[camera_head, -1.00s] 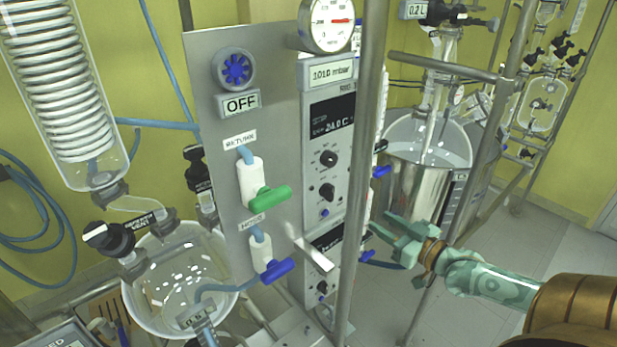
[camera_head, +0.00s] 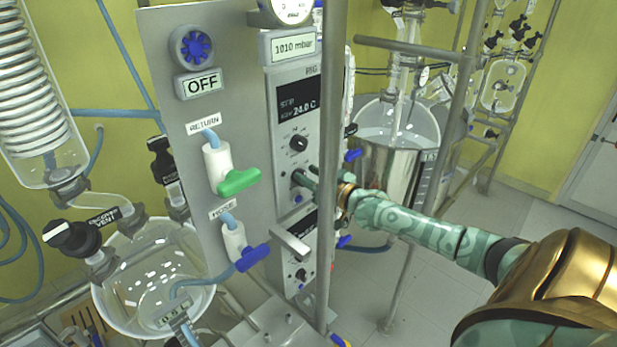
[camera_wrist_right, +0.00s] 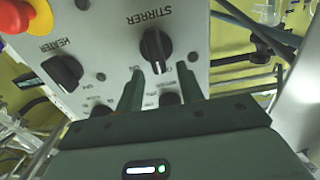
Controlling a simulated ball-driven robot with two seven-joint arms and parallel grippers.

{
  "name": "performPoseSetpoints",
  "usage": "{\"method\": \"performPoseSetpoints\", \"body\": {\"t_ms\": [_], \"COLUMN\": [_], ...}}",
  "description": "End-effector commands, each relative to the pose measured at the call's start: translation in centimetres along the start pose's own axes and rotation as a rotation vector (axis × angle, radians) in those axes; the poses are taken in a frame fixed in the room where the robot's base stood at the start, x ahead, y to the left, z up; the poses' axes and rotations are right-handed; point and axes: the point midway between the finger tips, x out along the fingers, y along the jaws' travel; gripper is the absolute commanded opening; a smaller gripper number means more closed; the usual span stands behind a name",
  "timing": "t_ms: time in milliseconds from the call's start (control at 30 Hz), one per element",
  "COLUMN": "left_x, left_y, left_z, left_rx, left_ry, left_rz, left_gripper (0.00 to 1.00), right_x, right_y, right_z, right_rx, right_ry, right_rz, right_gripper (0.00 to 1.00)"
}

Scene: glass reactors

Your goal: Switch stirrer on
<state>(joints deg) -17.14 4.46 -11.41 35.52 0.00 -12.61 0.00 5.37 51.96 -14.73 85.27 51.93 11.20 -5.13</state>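The black STIRRER knob (camera_wrist_right: 157,48) is on a grey control panel (camera_wrist_right: 112,30) in the right wrist view, with a white pointer line and its label above it. My right gripper (camera_wrist_right: 160,85) is open, its two green fingers apart and empty, with tips just below the knob in the picture. I cannot tell whether they touch the panel. In the head view my right gripper (camera_head: 314,183) is at the narrow instrument panel (camera_head: 284,127), near its knobs and partly behind a metal post. My left gripper is not in view.
The HEATER knob (camera_wrist_right: 62,72) and a red button (camera_wrist_right: 16,16) are close by on the panel. A vertical metal post (camera_head: 333,70) stands in front of the panel. A green valve handle (camera_head: 238,181) and a blue one (camera_head: 253,258) stick out to the left.

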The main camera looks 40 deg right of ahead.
Motion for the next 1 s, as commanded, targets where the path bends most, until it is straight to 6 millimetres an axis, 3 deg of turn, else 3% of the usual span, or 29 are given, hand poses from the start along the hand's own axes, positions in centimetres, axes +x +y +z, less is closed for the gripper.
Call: {"method": "performPoseSetpoints", "body": {"t_ms": [367, 500, 533, 1000], "left_x": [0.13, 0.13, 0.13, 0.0], "left_y": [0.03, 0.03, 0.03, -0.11], "left_z": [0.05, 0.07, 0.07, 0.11], "left_rx": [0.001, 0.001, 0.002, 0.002], "left_ry": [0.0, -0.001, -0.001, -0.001], "left_rz": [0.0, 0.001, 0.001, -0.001], "left_gripper": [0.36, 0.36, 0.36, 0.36], "right_x": [0.76, 0.74, 0.74, 0.72], "right_y": [0.0, 0.0, 0.0, 0.22], "right_z": [-0.04, -0.03, -0.03, -0.02], "right_rx": [-0.001, -0.001, -0.001, 0.075], "right_ry": [0.0, 0.0, 0.0, -0.001], "right_rz": [0.0, 0.0, 0.0, 0.0], "right_gripper": [0.37, 0.04, 0.0, 0.0]}}
